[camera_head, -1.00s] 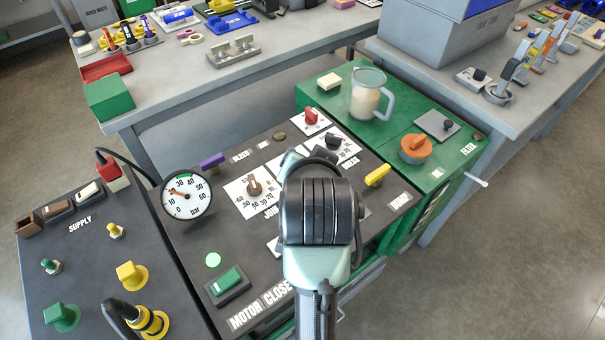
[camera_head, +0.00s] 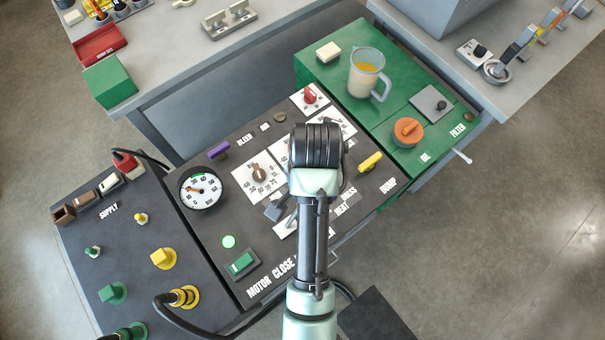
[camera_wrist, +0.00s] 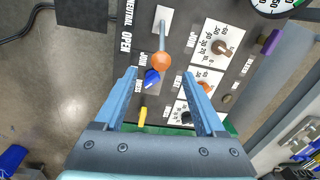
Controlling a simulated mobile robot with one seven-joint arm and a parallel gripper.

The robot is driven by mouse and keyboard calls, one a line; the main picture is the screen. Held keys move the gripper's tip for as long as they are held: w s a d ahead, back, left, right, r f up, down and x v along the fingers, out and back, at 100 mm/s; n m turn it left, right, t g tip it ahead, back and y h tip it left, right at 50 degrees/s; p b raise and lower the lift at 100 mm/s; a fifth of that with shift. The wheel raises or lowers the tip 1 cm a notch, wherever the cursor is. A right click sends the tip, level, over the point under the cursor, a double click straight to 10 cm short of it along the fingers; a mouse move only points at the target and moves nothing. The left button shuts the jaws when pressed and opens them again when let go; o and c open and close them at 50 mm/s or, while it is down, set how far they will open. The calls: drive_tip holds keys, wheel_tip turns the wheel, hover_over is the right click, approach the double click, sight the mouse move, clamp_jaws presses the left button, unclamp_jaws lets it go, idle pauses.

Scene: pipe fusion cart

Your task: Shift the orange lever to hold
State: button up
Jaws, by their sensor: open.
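The lever with a round orange knob (camera_wrist: 161,62) shows in the wrist view, its metal shaft rising from a white plate (camera_wrist: 163,15) beside the words NEUTRAL and OPEN. My gripper (camera_wrist: 160,70) is open, with one blue finger on each side of the knob in the picture. Nothing is seen held, and I cannot tell how far the knob is from the fingers in depth. In the head view my arm covers the orange knob and most of my gripper. The word HOLD is not readable in either view.
A blue knob (camera_wrist: 152,78) sits close by the orange one, and a yellow handle (camera_wrist: 143,115) lies beyond. The panel also has a pressure gauge (camera_head: 200,188), a green switch (camera_head: 242,262) and a purple handle (camera_head: 218,150). A jug (camera_head: 366,75) stands on the green cabinet.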

drive_tip(key=f, duration=0.9)
drive_tip(key=shift+w+a+f, duration=0.25)
drive_tip(key=shift+f, duration=0.1)
drive_tip(key=shift+w+f, duration=0.15)
drive_tip(key=shift+f, duration=0.55)
drive_tip(key=shift+c, duration=0.4)
clamp_jaws()
drive_tip(key=shift+p, duration=0.3)
